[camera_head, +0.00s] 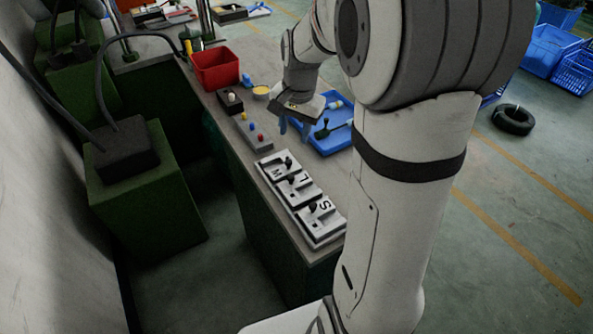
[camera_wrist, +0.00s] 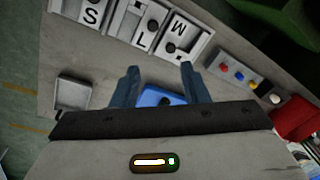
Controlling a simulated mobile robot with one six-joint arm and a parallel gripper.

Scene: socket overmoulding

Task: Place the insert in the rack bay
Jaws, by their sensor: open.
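The rack (camera_head: 318,239) lies along the bench's near edge, with bays lettered M, L and S. Pale plates with dark knobs sit in it; I cannot tell which piece is the insert. In the wrist view the rack (camera_wrist: 152,42) is beyond my fingertips, at the top. My gripper (camera_head: 294,128) is open and empty, above the bench beside the blue tray (camera_head: 335,143). In the wrist view my gripper (camera_wrist: 158,75) has two blue fingers spread apart, with part of the blue tray (camera_wrist: 152,97) visible between them.
A control box with coloured buttons (camera_head: 254,133) and a red bin (camera_head: 216,70) stand farther along the bench. The blue tray holds a dark green piece (camera_head: 322,131) and pale pieces.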

